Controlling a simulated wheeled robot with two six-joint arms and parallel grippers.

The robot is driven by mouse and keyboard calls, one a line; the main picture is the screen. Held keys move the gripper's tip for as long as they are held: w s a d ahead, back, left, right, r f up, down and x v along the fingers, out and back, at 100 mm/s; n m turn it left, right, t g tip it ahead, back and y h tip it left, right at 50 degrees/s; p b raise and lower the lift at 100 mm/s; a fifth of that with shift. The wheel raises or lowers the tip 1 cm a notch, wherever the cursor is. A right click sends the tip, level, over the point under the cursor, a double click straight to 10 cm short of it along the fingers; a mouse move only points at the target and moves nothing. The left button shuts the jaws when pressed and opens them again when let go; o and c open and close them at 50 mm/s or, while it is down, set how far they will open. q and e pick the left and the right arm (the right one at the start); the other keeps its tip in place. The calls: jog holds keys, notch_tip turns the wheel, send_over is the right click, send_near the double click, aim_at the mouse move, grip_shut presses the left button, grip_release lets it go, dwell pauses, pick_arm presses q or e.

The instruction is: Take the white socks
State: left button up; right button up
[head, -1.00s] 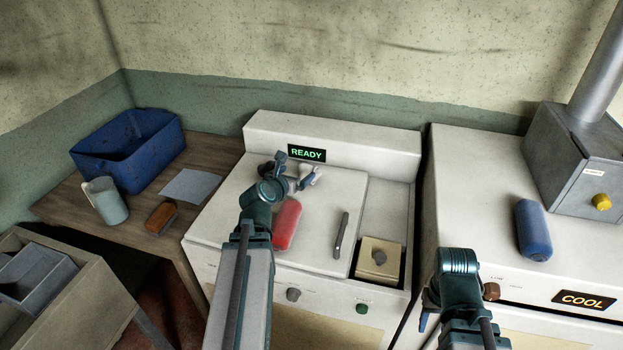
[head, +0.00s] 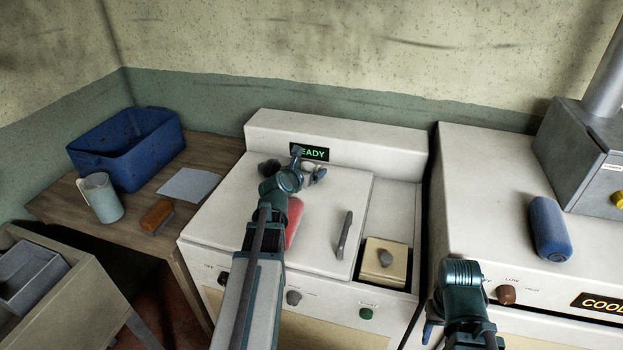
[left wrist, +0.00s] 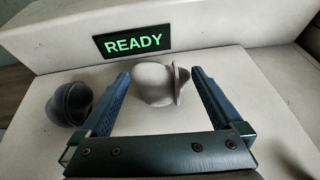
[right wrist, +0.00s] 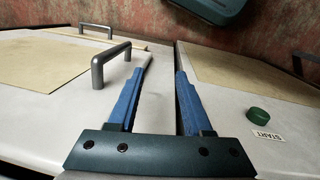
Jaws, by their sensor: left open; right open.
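The white socks (left wrist: 153,86), a pale rolled bundle with a folded cuff, sit on the white machine's top below the READY display. In the left wrist view they lie between the fingers of my open left gripper (left wrist: 161,73), with a gap visible on each side. In the head view my left gripper (head: 307,165) partly covers them. A dark grey rolled pair (left wrist: 70,104) lies just outside the left finger. My right gripper (right wrist: 164,66) is open and empty, low in front of the machines; its fingers are mostly hidden in the head view.
A red cylinder (head: 294,222) lies partly behind my left arm on the machine. A lid handle (head: 344,235) and a beige block with a knob (head: 385,262) are to the right. A blue cylinder (head: 549,229) lies on the right machine. A blue bin (head: 128,150) stands left.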

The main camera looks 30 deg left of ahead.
aim_at(315, 166)
pick_arm(q)
jog(key=shift+w+f, duration=0.15)
jog(key=shift+w, duration=0.25)
jog(key=b+x, duration=0.2)
jog(key=x, duration=0.2)
jog(key=shift+w+a+f, duration=0.1)
jog(key=shift+f, duration=0.15)
jog(key=shift+w+f, duration=0.15)
jog(key=shift+w, duration=0.3)
jog(key=shift+s, duration=0.1)
jog(key=shift+c, duration=0.2)
jog(key=c, duration=1)
